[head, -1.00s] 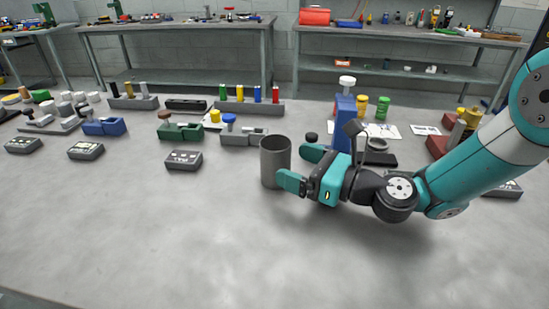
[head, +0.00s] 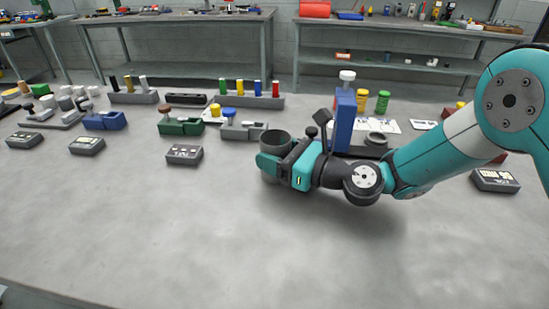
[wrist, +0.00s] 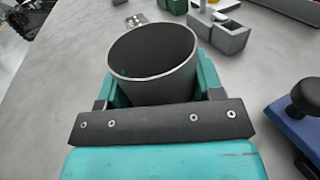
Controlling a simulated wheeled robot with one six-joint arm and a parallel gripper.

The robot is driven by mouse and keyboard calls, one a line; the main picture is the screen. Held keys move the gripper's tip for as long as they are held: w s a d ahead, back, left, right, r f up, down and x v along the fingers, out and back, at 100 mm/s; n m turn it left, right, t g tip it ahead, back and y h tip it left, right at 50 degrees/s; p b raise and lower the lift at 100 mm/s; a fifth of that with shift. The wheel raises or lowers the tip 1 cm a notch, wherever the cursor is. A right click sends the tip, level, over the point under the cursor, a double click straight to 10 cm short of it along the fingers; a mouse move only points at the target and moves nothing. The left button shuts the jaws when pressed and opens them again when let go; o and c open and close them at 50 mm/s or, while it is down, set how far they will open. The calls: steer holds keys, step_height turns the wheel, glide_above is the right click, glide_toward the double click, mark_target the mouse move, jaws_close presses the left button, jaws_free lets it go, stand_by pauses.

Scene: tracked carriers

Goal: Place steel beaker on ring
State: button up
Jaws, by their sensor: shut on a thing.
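The steel beaker (head: 276,138) is a dark grey, open-topped cylinder standing upright near the middle of the table. My gripper (head: 275,154) is shut on its sides and hides its lower part in the head view. In the wrist view the beaker (wrist: 153,62) sits between the two teal fingers (wrist: 158,82), its mouth open and its inside looking empty. A grey ring (head: 376,138) lies on a dark base to the right, behind my arm and beside a blue upright block.
The blue block (head: 344,122) with a white knob stands between beaker and ring. Yellow and green cylinders (head: 382,101) stand behind the ring. A grey vise (head: 244,131) and a dark labelled box (head: 184,154) are left of the beaker. The table's front is clear.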

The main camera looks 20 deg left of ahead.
step_height(320, 180, up, 20)
steer(key=p, duration=0.2)
steer(key=shift+p, duration=0.35)
